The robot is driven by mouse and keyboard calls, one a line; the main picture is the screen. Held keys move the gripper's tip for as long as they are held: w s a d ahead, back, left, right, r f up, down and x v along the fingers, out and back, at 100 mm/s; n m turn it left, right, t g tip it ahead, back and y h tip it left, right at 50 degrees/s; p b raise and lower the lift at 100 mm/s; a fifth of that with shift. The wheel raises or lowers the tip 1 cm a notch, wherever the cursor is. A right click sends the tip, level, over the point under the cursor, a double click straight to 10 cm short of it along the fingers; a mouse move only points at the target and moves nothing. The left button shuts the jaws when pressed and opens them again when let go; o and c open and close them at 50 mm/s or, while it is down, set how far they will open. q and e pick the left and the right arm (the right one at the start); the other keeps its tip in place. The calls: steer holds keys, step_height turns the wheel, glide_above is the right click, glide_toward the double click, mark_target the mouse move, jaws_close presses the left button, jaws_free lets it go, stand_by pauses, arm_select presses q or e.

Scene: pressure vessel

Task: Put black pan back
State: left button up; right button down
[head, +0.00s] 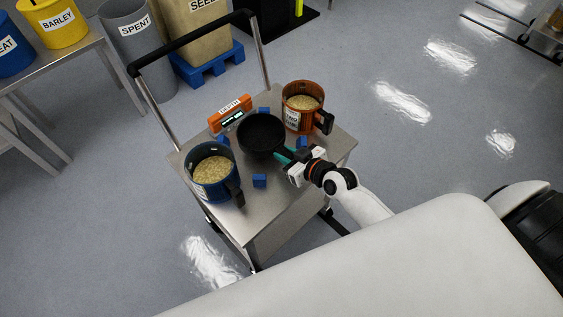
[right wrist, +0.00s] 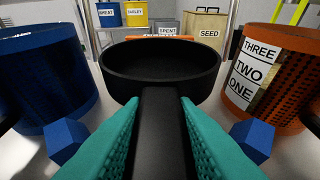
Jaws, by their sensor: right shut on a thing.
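The black pan (head: 260,134) is on the metal cart (head: 262,219), between a blue pot and an orange pot. In the right wrist view the pan (right wrist: 160,68) is straight ahead, with its handle running toward me. My right gripper (head: 283,158) has teal fingers, which also show in the right wrist view (right wrist: 160,135), shut on the pan's handle from both sides. Small blue blocks (head: 260,181) surround the pan. I cannot tell whether the pan touches the cart top. My left gripper is not in view.
The blue pot (head: 196,189) and the orange pot (head: 290,118), both grain-filled, stand close on either side. An orange depth display (head: 230,113) is behind the pan. A black push handle (head: 190,42) rises at the cart's far side. Open floor lies right of the cart.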

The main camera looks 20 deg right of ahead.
steer(key=shift+f+b, duration=0.65)
steer(key=shift+f, duration=1.7)
steer(key=shift+f, duration=0.15)
steer(key=c, duration=1.2)
jaws_free()
steer(key=shift+o, duration=0.2)
